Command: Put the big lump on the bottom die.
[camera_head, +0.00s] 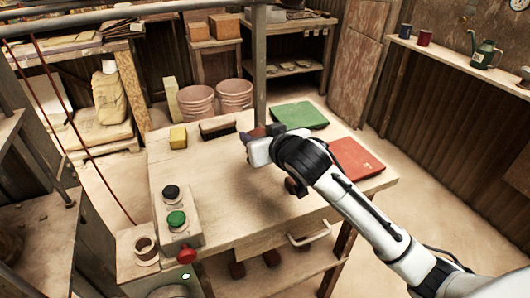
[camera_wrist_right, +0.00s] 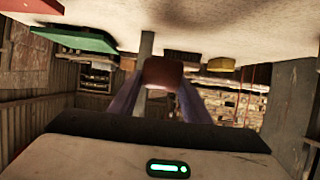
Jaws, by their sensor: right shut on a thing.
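My right gripper (camera_head: 262,132) is over the back part of the table and points away from me. In the right wrist view its two fingers (camera_wrist_right: 161,88) are shut on a reddish-brown lump (camera_wrist_right: 162,71), held between their tips. In the head view the lump (camera_head: 276,128) shows only as a small reddish patch by the fingers; the hand and arm hide most of it. I cannot make out the bottom die in either view. My left gripper is not in view.
The table (camera_head: 235,205) carries a yellow block (camera_head: 178,138), a brush (camera_head: 217,128), a green pad (camera_head: 300,115) and a red pad (camera_head: 357,157). A control box (camera_head: 178,215) with black and green buttons stands at left.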

